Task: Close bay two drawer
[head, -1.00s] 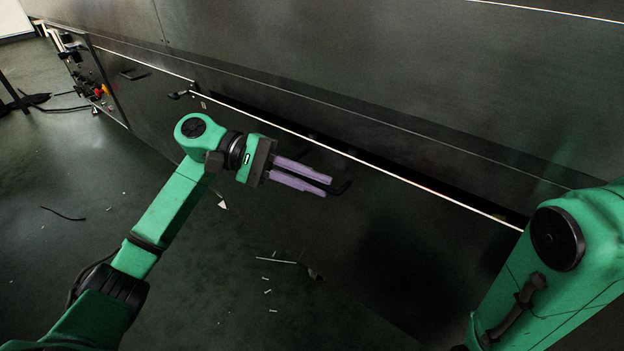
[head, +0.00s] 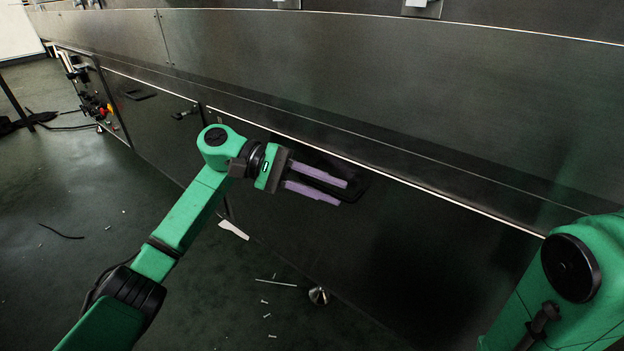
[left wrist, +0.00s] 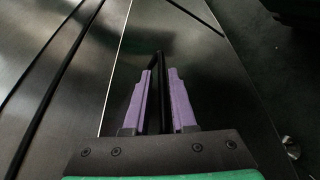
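The bay two drawer (head: 400,235) is the dark front panel under the long bright edge line, and it looks flush or nearly flush with the dryer body. Its black bar handle (head: 362,188) is partly hidden behind my left gripper (head: 333,190). The purple fingers are apart, close to the panel. In the left wrist view, the handle bar (left wrist: 159,80) runs between the fingers of the left gripper (left wrist: 159,82), with some space beside it. My right arm shows at the right of the head view, but its gripper is out of frame.
Another panel with handles (head: 140,94) is left of the drawer, and a control panel with coloured knobs (head: 97,107) is at the far left. Small scraps and a metal foot (head: 318,296) are at floor level.

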